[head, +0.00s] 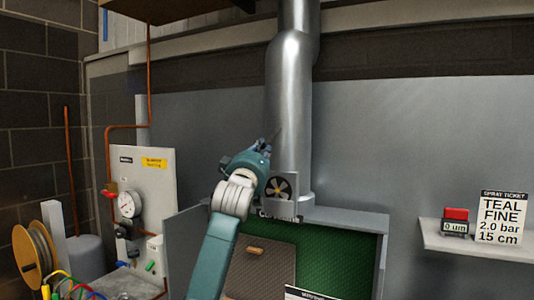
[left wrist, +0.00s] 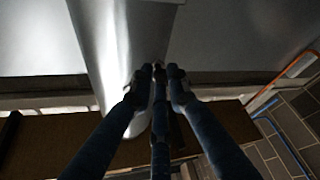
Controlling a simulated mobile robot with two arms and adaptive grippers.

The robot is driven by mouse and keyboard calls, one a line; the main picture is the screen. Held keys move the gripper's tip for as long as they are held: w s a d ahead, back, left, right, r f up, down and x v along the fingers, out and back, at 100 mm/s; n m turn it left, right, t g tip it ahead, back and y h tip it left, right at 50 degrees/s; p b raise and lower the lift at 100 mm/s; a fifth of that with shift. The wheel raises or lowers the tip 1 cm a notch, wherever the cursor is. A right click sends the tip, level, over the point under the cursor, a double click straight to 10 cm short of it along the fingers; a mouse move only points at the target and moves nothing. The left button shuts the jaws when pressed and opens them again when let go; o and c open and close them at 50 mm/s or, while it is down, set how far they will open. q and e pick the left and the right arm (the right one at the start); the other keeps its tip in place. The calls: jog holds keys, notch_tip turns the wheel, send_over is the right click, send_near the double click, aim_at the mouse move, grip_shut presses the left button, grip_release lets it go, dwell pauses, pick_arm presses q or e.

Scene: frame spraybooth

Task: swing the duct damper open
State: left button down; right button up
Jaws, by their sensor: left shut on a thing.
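The duct (head: 292,115) is a shiny metal pipe that rises from the top of the spray booth; it also shows in the left wrist view (left wrist: 105,40). My left gripper (head: 265,146) is at the duct's left side, about midway up its visible lower section. It is shut on the damper lever (head: 274,132), a thin dark piece that shows just past the fingertips against the duct. The fingers hide most of the lever. In the left wrist view, the dark fingers (left wrist: 157,77) come together close to the duct. The damper plate inside the duct is hidden. My right gripper is not in view.
A small fan panel (head: 279,188) is below the gripper, above the booth (head: 345,217) with its green filter. A gauge panel (head: 150,185) with copper pipes stands at left. A shelf (head: 470,247) with a ticket (head: 502,220) is at right. The wall right of the duct is clear.

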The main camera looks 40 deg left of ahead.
pick_arm(q)
jog(key=shift+w+d+f+n+g+y+p, duration=0.2)
jog(key=shift+d+n+g, duration=0.4)
jog(key=shift+n, duration=0.75)
jog(key=shift+w+d+f+n+g+y+p, duration=0.15)
jog(key=shift+d+n+g+p, duration=0.35)
jog(key=shift+n, duration=0.8)
jog(key=shift+w+d+n+g+y, duration=0.15)
jog(key=shift+d+n+g, duration=0.25)
jog(key=shift+d+n, duration=0.7)
jog(key=shift+a+n, duration=0.15)
jog(key=shift+n, duration=0.5)
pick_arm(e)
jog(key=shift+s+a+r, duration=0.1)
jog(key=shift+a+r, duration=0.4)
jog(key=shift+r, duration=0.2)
pick_arm(q)
jog(key=shift+f, duration=0.1)
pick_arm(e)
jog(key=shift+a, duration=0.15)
pick_arm(q)
jog(key=c, duration=1.7)
grip_release()
jog(key=shift+o, duration=0.2)
jog(key=shift+s, duration=0.15)
jog(key=v, duration=1.1)
jog(key=shift+s+d, duration=0.3)
